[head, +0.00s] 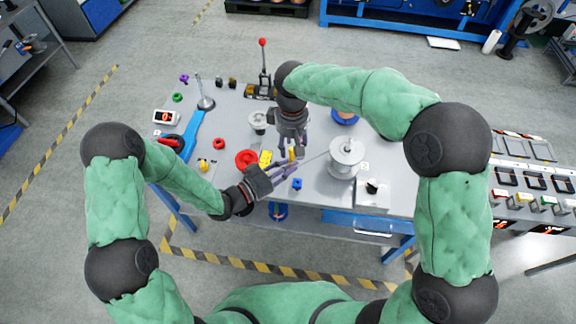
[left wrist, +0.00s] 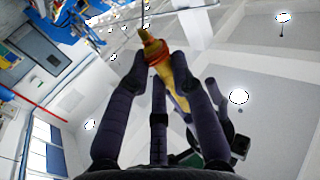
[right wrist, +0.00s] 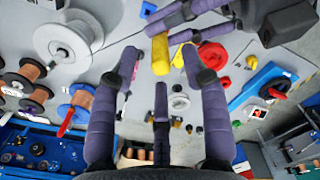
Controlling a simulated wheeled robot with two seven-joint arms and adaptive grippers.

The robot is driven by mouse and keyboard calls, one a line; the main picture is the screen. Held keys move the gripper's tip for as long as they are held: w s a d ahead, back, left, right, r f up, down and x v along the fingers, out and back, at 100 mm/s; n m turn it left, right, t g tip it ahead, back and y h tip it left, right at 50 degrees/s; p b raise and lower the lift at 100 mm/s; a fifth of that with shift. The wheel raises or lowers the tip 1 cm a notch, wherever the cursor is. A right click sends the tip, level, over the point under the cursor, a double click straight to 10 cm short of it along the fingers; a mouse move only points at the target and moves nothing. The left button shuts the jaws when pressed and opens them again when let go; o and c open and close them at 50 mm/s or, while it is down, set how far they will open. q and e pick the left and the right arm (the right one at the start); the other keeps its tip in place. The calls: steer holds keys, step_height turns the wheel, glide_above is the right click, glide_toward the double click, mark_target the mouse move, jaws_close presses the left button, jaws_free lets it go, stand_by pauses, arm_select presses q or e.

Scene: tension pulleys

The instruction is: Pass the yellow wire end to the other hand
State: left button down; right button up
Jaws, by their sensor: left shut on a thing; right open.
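The yellow wire end (right wrist: 160,55) is a short yellow piece in the right wrist view, in front of my right fingertips. My right gripper (head: 291,154) is open, pointing down just behind the left one. Its fingers (right wrist: 160,70) stand around the near side of the yellow piece. I cannot tell whether they touch it. A thin line runs toward the white spool (head: 346,150).
The grey table (head: 225,135) holds a red ring (head: 246,159), a yellow block (head: 265,158), a small blue part (head: 297,184) and a lever with a red knob (head: 263,65). Copper spools (right wrist: 28,83) stand beside the white spool. Both grippers are very close together.

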step_height(320, 180, up, 10)
steer(key=shift+f, duration=0.25)
steer(key=d+f+m+t+y, duration=0.25)
steer(key=f+m, duration=0.35)
steer(key=f, duration=0.6)
steer(key=d+f+m+t+y, duration=0.1)
steer(key=d+f+m, duration=0.35)
steer(key=f, duration=0.85)
steer(key=s+a+f+g, duration=0.1)
steer(key=s+f, duration=0.7)
steer(key=s, duration=0.3)
steer(key=s+a+f+g, duration=0.1)
steer(key=s+f+g, duration=0.1)
steer(key=s+f, duration=0.6)
steer(key=s, duration=0.2)
steer(key=shift+s+f, duration=0.35)
steer(key=shift+f, duration=0.05)
